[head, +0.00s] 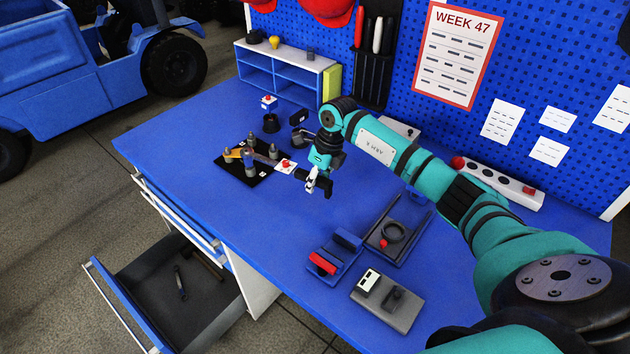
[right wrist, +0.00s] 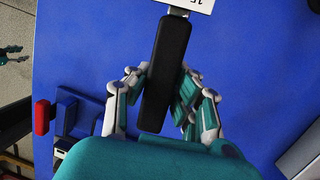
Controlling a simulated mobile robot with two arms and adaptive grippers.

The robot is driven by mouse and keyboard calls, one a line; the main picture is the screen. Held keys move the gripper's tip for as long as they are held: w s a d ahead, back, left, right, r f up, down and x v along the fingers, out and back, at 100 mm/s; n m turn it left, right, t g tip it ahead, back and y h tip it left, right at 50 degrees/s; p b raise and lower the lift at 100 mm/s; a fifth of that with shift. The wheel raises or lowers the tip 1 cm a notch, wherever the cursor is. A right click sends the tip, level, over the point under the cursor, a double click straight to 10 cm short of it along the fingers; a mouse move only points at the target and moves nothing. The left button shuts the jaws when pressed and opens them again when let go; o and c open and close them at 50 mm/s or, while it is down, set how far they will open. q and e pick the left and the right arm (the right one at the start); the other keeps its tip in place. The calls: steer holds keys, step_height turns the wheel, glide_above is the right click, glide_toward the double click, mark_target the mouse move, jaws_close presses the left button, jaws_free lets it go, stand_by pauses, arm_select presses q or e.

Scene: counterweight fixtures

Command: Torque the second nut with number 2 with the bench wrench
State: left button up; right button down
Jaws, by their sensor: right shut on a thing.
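My right gripper (head: 318,182) is shut on the bench wrench's black handle (right wrist: 165,75), above the blue bench. I cannot read a number 2 or tell whether the wrench touches a nut. Small teal parts, possibly my left gripper (right wrist: 12,55), show at the right wrist view's left edge.
A blue shelf (head: 285,72) and a power strip (head: 498,184) stand at the back. An open drawer (head: 205,325) juts out front left.

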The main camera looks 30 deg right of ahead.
steer(key=shift+f+b, duration=0.4)
steer(key=shift+f, duration=0.1)
stand_by(0.3)
steer(key=shift+a, duration=0.1)
stand_by(0.4)
steer(key=shift+s+a+m+p, duration=0.3)
steer(key=shift+a+m+p, duration=0.2)
steer(key=shift+a, duration=0.2)
steer(key=shift+s+a+m+p, duration=0.3)
steer(key=shift+a+m+p, duration=0.1)
steer(key=shift+a+p, duration=0.2)
steer(key=shift+s+a+f+m+t, duration=0.1)
steer(key=shift+a+m+t, duration=0.1)
steer(key=shift+a, duration=0.2)
steer(key=shift+s+a+f+m+t, duration=0.1)
steer(key=shift+a+m+t, duration=0.1)
steer(key=shift+a, duration=0.2)
steer(key=shift+s+a+m+p, duration=0.2)
steer(key=shift+a+m+p, duration=0.2)
steer(key=shift+a+p, duration=0.35)
steer(key=shift+s+a+m+p, duration=0.15)
steer(key=shift+a+m+p, duration=0.35)
steer(key=shift+a, duration=0.5)
steer(key=shift+s+a+m, duration=0.1)
steer(key=shift+a+m, duration=0.3)
steer(key=shift+a, duration=0.25)
